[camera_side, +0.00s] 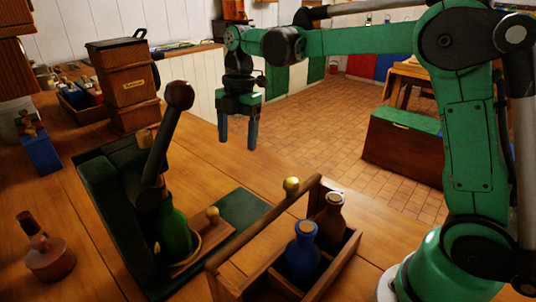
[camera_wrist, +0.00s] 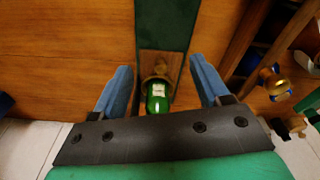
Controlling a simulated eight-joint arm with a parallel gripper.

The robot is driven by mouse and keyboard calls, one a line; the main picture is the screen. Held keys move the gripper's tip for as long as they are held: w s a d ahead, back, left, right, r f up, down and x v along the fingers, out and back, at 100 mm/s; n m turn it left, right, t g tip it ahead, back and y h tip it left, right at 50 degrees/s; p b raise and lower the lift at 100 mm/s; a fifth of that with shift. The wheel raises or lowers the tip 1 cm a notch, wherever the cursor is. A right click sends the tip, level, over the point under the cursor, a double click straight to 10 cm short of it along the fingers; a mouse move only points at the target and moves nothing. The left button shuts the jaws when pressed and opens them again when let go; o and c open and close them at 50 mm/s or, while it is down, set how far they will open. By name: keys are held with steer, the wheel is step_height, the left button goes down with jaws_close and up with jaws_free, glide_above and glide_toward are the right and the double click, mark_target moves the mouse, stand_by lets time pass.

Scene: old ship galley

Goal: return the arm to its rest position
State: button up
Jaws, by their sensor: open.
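My green arm reaches across the top of the side view, with my gripper (camera_side: 238,131) hanging fingers down, high above the table. Its two blue fingers are apart and nothing is between them. In the wrist view my gripper (camera_wrist: 163,85) also shows open. Beyond and below the fingertips, a green bottle (camera_wrist: 158,97) with a pale label appears in the gap, apart from the fingers. In the side view the green bottle (camera_side: 174,232) stands on a small wooden board on a dark green base, beside a tilted dark lever with a round knob (camera_side: 180,95).
A wooden carrier (camera_side: 257,243) holds a blue bottle (camera_side: 302,252) and a brown bottle (camera_side: 330,222), near my base. A stacked wooden box (camera_side: 125,85) stands at the back left. A wooden stamp-like object (camera_side: 47,252) sits at the front left. Air around my gripper is clear.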

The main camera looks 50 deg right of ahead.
steer(key=s+a+r+n+h, duration=0.1)
steer(key=a+r+n, duration=0.4)
steer(key=r, duration=0.3)
steer(key=shift+a+n, duration=0.4)
steer(key=shift+a, duration=0.35)
